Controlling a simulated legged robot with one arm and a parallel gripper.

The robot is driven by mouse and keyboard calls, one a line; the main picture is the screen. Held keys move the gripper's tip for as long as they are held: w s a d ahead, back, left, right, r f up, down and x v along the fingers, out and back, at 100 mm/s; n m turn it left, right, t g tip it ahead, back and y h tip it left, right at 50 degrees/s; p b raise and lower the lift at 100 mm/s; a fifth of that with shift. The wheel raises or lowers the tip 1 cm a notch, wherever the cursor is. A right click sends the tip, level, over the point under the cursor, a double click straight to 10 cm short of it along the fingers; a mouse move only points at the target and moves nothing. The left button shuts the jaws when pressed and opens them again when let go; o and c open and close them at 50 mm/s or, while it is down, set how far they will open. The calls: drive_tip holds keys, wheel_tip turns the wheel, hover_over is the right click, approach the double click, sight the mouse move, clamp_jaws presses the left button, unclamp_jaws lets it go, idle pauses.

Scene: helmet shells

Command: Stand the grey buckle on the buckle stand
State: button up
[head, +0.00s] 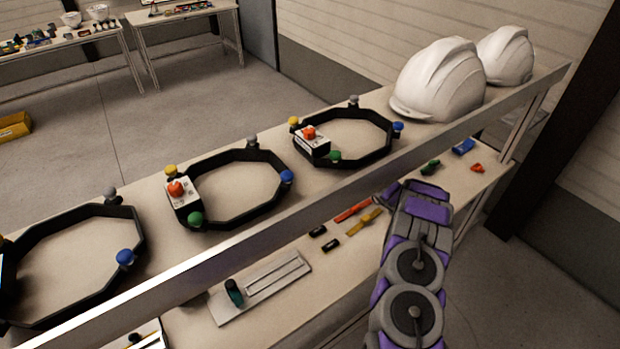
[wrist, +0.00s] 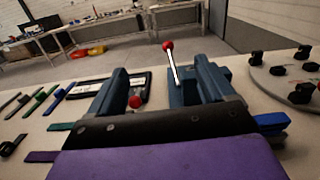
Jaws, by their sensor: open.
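In the wrist view my gripper (wrist: 160,76) is open, with two blue-grey jaws apart above a pale tabletop. Red-knobbed levers show at and between the jaws, and I cannot tell what they belong to. I see nothing held. In the head view my purple and grey arm reaches over the lower shelf, and its jaws are not clear there. I cannot pick out a grey buckle in either view. I cannot tell whether this plate is the buckle stand.
Octagonal black frames (head: 245,219) with coloured knobs and white helmets (head: 440,80) stand on the upper shelf. The lower shelf holds red (head: 353,211) and yellow straps, small black pieces (head: 318,231), and a green piece (head: 430,167). A grey knobbed disc (wrist: 288,73) is right in the wrist view.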

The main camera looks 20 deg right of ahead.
drive_tip(key=s+a+r+n+g+y, duration=0.2)
drive_tip(key=s+a+r+y, duration=0.1)
drive_tip(key=s+a, duration=0.5)
drive_tip(key=s+a+r+n+g+y+p, duration=0.1)
drive_tip(key=s+a+r+n+g+y, duration=0.2)
drive_tip(key=s+a+r, duration=0.3)
drive_tip(key=s+a+y, duration=0.1)
drive_tip(key=s+a, duration=0.2)
drive_tip(key=a, duration=0.2)
drive_tip(key=shift+r+n, duration=0.3)
drive_tip(key=shift+s, duration=0.1)
